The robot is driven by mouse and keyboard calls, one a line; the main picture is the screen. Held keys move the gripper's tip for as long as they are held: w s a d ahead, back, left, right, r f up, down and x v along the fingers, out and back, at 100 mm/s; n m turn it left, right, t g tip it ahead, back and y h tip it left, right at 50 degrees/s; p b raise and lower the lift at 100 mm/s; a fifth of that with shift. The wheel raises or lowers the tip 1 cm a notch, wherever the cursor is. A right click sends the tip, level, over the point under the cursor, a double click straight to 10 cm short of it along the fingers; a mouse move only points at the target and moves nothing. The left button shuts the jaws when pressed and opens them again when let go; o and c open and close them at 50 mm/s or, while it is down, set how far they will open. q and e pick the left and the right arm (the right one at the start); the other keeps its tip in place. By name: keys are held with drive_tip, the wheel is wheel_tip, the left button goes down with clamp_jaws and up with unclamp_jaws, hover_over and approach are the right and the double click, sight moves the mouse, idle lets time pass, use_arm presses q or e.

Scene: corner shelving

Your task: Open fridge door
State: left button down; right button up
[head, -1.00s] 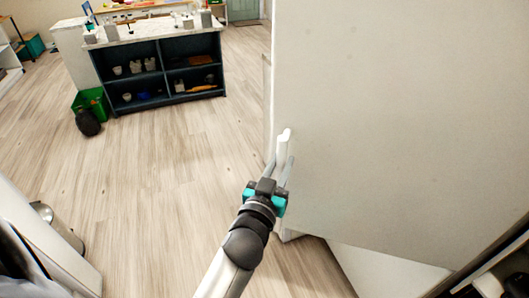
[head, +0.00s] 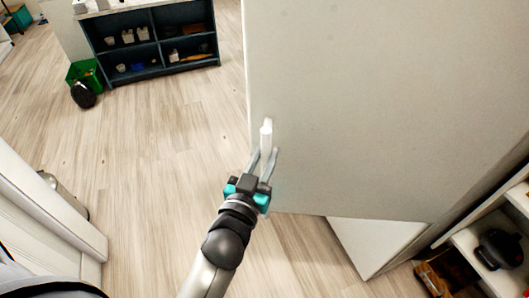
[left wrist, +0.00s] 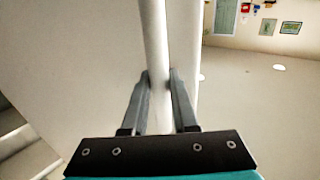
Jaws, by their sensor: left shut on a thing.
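The fridge door (head: 380,110) is a large, plain off-white panel filling the upper right of the head view. Its white upright handle (head: 266,132) is near the door's left edge. My left gripper (head: 264,160) is shut on this handle, with one finger on each side of it. In the left wrist view the handle (left wrist: 154,35) runs upright between the fingers of my left gripper (left wrist: 158,78), and the pale door (left wrist: 75,70) is to its left. The fridge's inside cannot be made out. My right gripper is not in view.
Shelves (head: 470,243) with a dark pot (head: 499,250) are at lower right. A white panel (head: 375,243) shows below the door. A dark shelf unit (head: 155,42) and a green bin (head: 82,74) are at upper left. A white cabinet (head: 50,205) is at lower left; the wood floor between is clear.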

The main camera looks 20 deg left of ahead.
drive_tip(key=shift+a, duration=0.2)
use_arm(q)
drive_tip(key=c, duration=0.7)
unclamp_jaws()
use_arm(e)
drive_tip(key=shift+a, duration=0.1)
use_arm(q)
drive_tip(key=shift+r, duration=0.15)
drive_tip(key=p, duration=0.5)
approach(277, 55)
drive_tip(key=w, duration=0.2)
drive_tip(key=w+f, duration=0.1)
drive_tip(key=w, duration=0.1)
drive_tip(key=shift+w, duration=0.35)
drive_tip(key=shift+r+p, duration=0.3)
drive_tip(key=shift+r, duration=0.3)
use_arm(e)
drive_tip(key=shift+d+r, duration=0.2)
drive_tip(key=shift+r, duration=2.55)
use_arm(q)
drive_tip(key=shift+c, duration=0.2)
